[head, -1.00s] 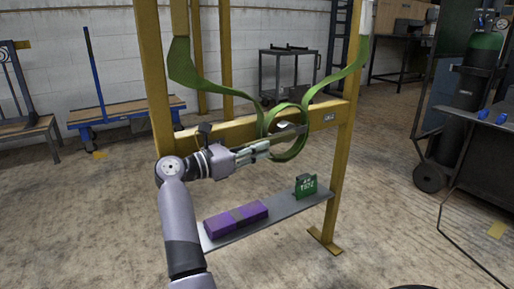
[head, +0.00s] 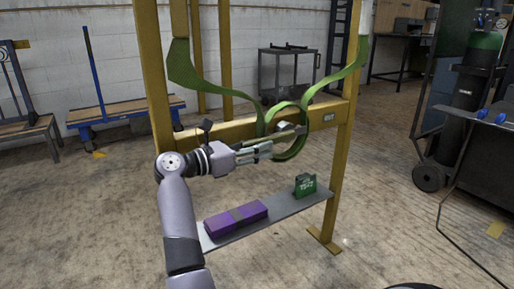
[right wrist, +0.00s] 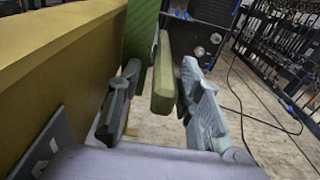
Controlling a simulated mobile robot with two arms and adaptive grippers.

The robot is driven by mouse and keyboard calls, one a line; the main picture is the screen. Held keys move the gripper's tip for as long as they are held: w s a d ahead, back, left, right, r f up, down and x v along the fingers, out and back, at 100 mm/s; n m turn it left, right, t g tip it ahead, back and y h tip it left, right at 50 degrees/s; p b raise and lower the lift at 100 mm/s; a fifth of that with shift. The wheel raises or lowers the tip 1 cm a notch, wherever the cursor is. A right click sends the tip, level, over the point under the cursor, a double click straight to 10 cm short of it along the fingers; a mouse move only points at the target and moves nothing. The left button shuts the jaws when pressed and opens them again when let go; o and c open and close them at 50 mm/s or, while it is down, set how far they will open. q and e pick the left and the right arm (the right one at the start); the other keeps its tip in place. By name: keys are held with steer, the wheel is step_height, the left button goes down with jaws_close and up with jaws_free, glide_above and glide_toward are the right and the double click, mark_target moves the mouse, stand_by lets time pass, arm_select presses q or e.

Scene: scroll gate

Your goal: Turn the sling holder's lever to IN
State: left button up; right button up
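A green sling (head: 222,88) hangs from the yellow gate frame (head: 341,170), one strand at each side, with a loop (head: 292,150) low in the middle. A greyish bar (head: 287,134), perhaps the holder's lever, crosses the loop. My right gripper (head: 268,150) is at the loop, in front of the yellow crossbar. In the right wrist view its fingers (right wrist: 160,95) are apart, with an olive-green strip (right wrist: 163,78) between them, nearer the right finger. The IN and OUT markings are not readable. My left gripper is not in view.
Below the loop, a grey shelf (head: 285,209) holds a purple block (head: 236,217) and a green block with white lettering (head: 305,185). In the right wrist view the yellow beam (right wrist: 60,50) is close on the left. A small plate (head: 328,117) is on the crossbar.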

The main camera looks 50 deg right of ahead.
steer(key=v, duration=0.7)
steer(key=shift+a, duration=0.3)
stand_by(0.4)
